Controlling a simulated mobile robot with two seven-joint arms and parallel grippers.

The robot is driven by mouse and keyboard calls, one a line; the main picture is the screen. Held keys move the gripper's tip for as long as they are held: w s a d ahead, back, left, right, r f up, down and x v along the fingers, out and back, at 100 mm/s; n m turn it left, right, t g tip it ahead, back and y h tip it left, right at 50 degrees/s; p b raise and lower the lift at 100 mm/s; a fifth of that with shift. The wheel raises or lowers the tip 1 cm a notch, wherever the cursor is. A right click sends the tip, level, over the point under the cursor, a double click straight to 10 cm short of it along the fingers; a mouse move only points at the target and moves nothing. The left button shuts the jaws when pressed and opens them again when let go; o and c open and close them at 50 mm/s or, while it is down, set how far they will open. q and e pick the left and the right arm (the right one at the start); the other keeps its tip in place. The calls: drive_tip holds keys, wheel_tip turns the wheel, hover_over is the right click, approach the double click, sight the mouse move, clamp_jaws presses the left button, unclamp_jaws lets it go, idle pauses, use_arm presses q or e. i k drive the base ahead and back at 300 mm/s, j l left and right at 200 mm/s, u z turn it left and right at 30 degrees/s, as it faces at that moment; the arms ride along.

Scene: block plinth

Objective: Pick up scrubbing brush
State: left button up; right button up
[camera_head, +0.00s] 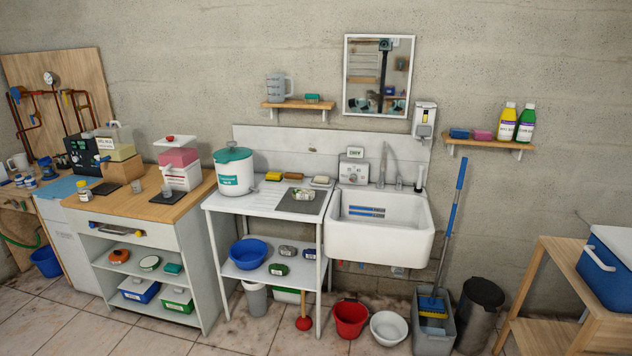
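A small brown block-shaped thing (294,176), which looks like a wooden-backed scrubbing brush, lies at the back of the white draining board (255,205), left of the sink. Its bristles are too small to make out. A yellow sponge (274,176) lies just left of it, and a pale dish (320,182) is to its right. Neither of my grippers is in view.
A white lidded canister (234,171) stands left of the sponge. A grey mat (303,201) with a small item on it lies in front of the brown thing. The white sink (379,224) is to the right. Buckets (350,318) and a mop (449,240) stand on the floor.

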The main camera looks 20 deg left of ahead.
sight(290, 176)
drive_tip(key=i+j+z, duration=0.15)
drive_tip(key=j, duration=0.2)
drive_tip(key=i+j+z, duration=0.1)
drive_tip(key=j, duration=0.25)
drive_tip(key=i+j+z, duration=0.15)
drive_tip(key=j, duration=0.2)
drive_tip(key=i+j+z, duration=0.1)
drive_tip(key=j, duration=0.3)
drive_tip(key=i+j+z, duration=0.15)
drive_tip(key=j, duration=0.25)
